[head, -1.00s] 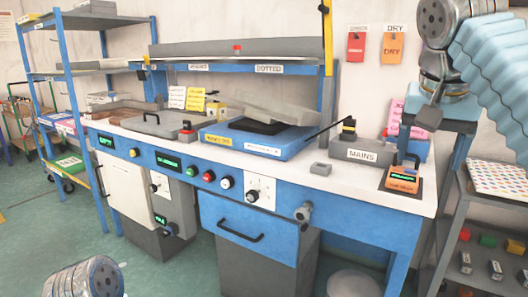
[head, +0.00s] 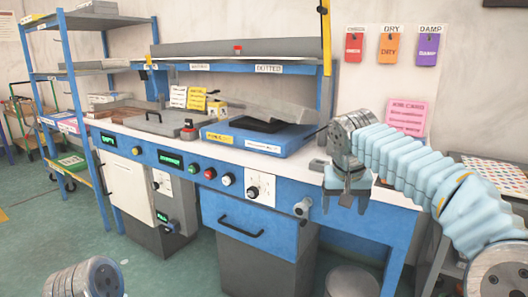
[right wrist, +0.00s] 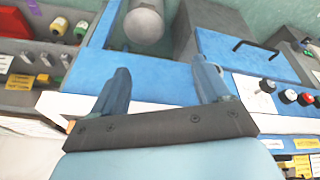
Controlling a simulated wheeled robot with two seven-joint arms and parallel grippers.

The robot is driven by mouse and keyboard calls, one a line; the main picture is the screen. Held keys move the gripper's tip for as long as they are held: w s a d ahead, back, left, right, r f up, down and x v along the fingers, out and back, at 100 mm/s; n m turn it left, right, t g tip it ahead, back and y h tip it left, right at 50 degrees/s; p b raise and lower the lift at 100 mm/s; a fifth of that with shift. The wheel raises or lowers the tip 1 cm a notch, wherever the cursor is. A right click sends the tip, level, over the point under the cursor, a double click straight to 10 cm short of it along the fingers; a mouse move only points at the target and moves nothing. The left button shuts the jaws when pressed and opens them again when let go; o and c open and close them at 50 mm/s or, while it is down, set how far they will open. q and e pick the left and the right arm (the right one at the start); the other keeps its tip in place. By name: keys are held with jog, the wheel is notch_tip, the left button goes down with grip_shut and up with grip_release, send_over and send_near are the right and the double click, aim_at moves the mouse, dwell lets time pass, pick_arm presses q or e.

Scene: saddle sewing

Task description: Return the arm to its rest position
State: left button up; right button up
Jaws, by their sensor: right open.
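My right arm comes in from the right in the head view, in a light blue ribbed sleeve. Its gripper (head: 345,203) points down in front of the right part of the workbench (head: 385,192). The right wrist view shows the two blue fingers of this gripper (right wrist: 161,66) spread apart with nothing between them. Below them are the blue bench front and a grey cylindrical thing (right wrist: 144,20). A metal joint of my left arm shows at the bottom left of the head view. My left gripper is out of view.
A blue machine (head: 258,139) with a tilted grey lid stands on the bench. A blue shelf rack (head: 82,105) stands at left. Coloured tags and a pink card (head: 406,116) hang on the wall. A grey bin (head: 352,282) is on the floor. Green floor is open in front.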

jog(key=s+a+f+n+g+y, duration=0.15)
jog(key=a+f, duration=0.25)
jog(key=f, duration=1.2)
jog(key=a+f+n+g+y, duration=0.1)
jog(key=a+f+y, duration=0.15)
jog(key=f, duration=1.35)
jog(key=s+f+m, duration=0.1)
jog(key=s+f, duration=0.9)
jog(key=s, duration=0.2)
jog(key=s+a+f+m+y, duration=0.1)
jog(key=s+f, duration=0.8)
jog(key=s, duration=0.4)
jog(key=shift+f, duration=0.4)
jog(key=shift+a+m+g, duration=0.1)
jog(key=shift+m+g, duration=0.15)
